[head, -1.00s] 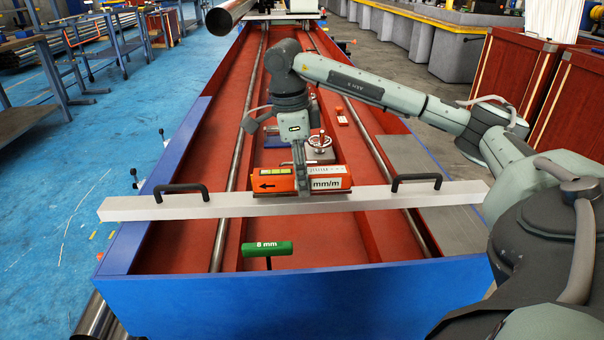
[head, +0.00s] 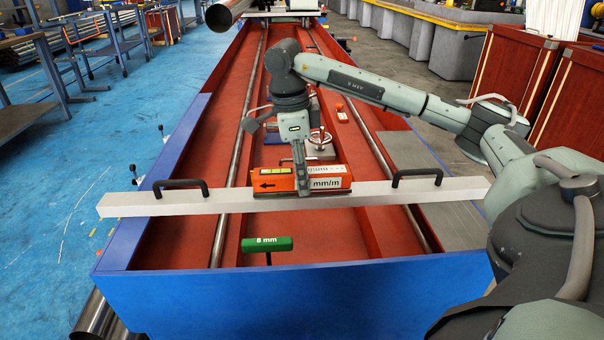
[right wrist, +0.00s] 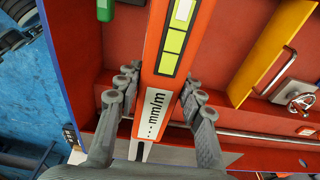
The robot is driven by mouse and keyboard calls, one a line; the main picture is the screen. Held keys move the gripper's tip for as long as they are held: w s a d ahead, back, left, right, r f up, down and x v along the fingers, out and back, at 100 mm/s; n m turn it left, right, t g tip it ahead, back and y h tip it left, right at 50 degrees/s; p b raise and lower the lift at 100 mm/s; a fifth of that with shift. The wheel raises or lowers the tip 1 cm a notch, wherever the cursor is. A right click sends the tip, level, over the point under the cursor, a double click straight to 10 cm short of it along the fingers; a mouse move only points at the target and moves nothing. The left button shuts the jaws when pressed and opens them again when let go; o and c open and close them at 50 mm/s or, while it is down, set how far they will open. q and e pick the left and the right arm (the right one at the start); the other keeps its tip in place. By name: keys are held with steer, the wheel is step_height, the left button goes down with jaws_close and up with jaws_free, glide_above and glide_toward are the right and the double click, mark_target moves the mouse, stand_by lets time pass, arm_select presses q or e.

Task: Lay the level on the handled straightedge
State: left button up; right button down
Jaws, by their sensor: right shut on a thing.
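The level (head: 272,182) is an orange box with a black arrow, a pale scale and a "mm/m" label. My right gripper (head: 301,186) is shut on it, with fingers on both sides. In the right wrist view the level (right wrist: 172,70) runs between the fingers of the gripper (right wrist: 155,95). The handled straightedge (head: 215,202) is a long pale bar with two black handles, lying across the red and blue bed. The level is at the bar's middle, between the handles, lengthwise along it. I cannot tell whether its base touches the bar. My left gripper is not in view.
A green "8 mm" T-handled tool (head: 267,245) stands in front of the bar. A handwheel (head: 320,141) sits behind the level. The blue end wall (head: 300,295) closes the bed at the front. The bar is clear beside both handles.

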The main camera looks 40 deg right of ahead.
steer(key=shift+f, duration=0.3)
steer(key=c, duration=0.9)
jaws_free()
steer(key=shift+w+a+r, duration=0.15)
steer(key=shift+a+r, duration=0.05)
steer(key=shift+r, duration=1.8)
steer(key=shift+w+a+r, duration=0.15)
steer(key=shift+a+r, duration=0.05)
steer(key=shift+r, duration=1.8)
steer(key=shift+w+a+r, duration=0.15)
steer(key=shift+a+r, duration=0.05)
steer(key=shift+r, duration=1.8)
